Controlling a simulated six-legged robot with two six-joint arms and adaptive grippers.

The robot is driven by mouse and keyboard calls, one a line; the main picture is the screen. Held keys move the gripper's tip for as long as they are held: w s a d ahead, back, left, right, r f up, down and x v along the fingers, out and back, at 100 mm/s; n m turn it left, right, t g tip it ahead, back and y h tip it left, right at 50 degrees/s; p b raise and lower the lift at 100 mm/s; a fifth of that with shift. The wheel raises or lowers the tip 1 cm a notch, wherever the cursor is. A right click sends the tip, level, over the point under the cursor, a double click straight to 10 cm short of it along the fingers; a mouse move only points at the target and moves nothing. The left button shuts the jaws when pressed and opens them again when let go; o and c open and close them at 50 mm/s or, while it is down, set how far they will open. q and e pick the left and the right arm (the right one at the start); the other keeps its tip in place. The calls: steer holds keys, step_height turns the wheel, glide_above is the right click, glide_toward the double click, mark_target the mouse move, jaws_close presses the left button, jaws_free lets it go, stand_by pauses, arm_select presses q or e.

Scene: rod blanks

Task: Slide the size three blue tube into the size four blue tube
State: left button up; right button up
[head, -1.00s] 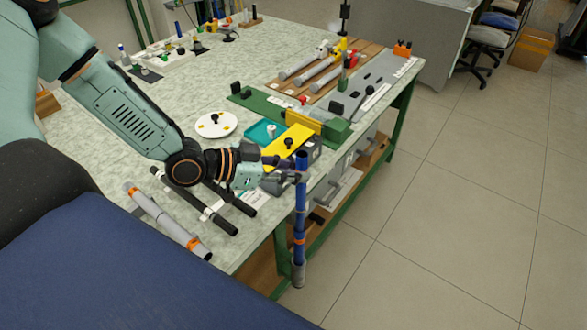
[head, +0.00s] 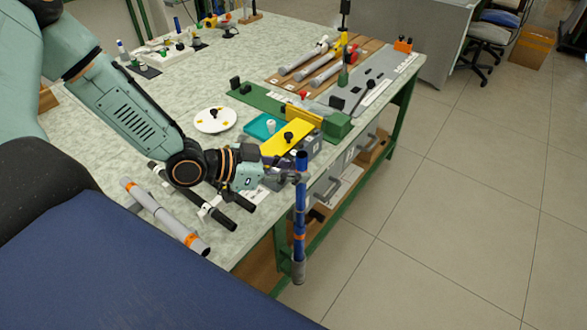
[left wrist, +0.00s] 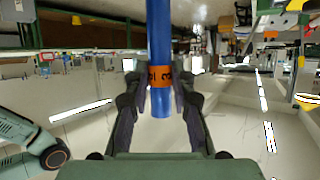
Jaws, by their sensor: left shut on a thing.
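My left gripper (head: 300,177) is shut on a blue tube (head: 302,163), which hangs nearly upright just past the table's right edge. In the left wrist view the blue tube (left wrist: 159,30) passes between the fingers. An orange band marked 3 (left wrist: 160,76) sits near its end, between the fingertips. In the head view the blue length runs down to another orange band (head: 299,237) and a grey end piece (head: 298,270). I cannot tell whether that lower part is a separate tube. No size four label is readable. My right gripper is not in view.
A yellow plate (head: 284,147), teal tray (head: 254,130) and white disc (head: 213,121) stand behind. The floor (head: 430,240) to the right is clear.

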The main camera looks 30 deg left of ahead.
arm_select(q)
step_height(320, 180, down, 7)
steer(key=b, duration=0.5)
stand_by(2.3)
steer(key=o, duration=0.9)
steer(key=shift+r, duration=0.1)
steer(key=shift+o, duration=0.2)
steer(key=shift+r, duration=0.15)
step_height(320, 180, up, 10)
stand_by(0.3)
steer(key=shift+f, duration=0.2)
stand_by(0.5)
